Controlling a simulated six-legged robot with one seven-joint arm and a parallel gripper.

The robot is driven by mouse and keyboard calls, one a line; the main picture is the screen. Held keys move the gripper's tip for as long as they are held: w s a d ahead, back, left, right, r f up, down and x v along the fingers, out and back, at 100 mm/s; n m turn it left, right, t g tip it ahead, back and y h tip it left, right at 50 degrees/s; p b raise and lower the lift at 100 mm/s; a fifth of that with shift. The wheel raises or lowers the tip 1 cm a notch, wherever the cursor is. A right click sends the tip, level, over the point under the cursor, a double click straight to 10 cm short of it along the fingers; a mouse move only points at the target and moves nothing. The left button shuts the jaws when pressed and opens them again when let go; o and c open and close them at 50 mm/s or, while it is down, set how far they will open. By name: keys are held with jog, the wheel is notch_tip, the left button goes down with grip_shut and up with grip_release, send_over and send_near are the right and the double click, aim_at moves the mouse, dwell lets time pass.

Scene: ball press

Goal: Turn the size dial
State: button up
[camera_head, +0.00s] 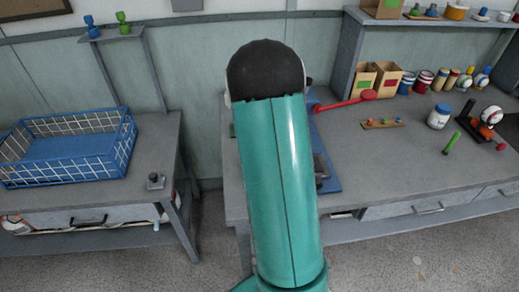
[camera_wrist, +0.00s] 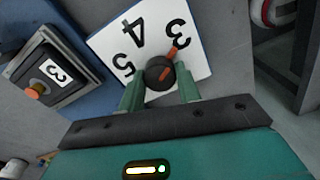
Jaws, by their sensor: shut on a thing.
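The size dial (camera_wrist: 161,73) is a round dark knob with an orange pointer, in the wrist view. It sits at the lower edge of a white plate (camera_wrist: 192,57) marked with 3, 4 and 5. The orange pointer is toward the 3. My gripper (camera_wrist: 160,88) is at the knob, one green finger on each side, shut on it. In the head view my teal arm hides the dial and the gripper.
A dark block (camera_wrist: 55,72) with a "3" label and an orange knob (camera_wrist: 36,91) stands left of the plate. In the head view, a red lever (camera_head: 345,102) sticks out right of my arm. A blue wire basket (camera_head: 68,145) is on the left table.

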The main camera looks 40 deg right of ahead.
jog(key=o, duration=1)
jog(key=shift+c, duration=0.2)
jog(key=shift+r, duration=0.1)
jog(key=shift+r, duration=3.95)
